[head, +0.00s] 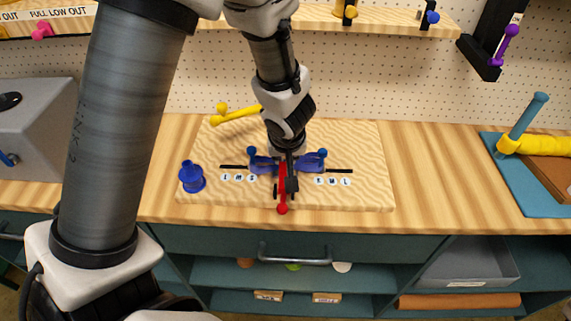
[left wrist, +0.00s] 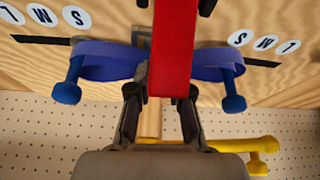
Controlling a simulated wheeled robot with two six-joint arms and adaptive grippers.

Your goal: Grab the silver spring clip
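My left gripper (head: 286,186) points down over the middle of the pale wooden board. In the left wrist view its two dark fingers (left wrist: 160,100) stand apart, with a gap between them. A red bar (left wrist: 172,50) crosses in front of the fingertips; its red ball end (head: 282,209) shows in the head view. I cannot make out a silver spring clip for certain; a small grey piece (left wrist: 140,74) shows beside the red bar, partly hidden. Whether the fingers touch anything is hidden. My right gripper is in neither view.
Blue loops with knobs (head: 316,160) lie on both sides of the gripper, above lettered discs (head: 333,181).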

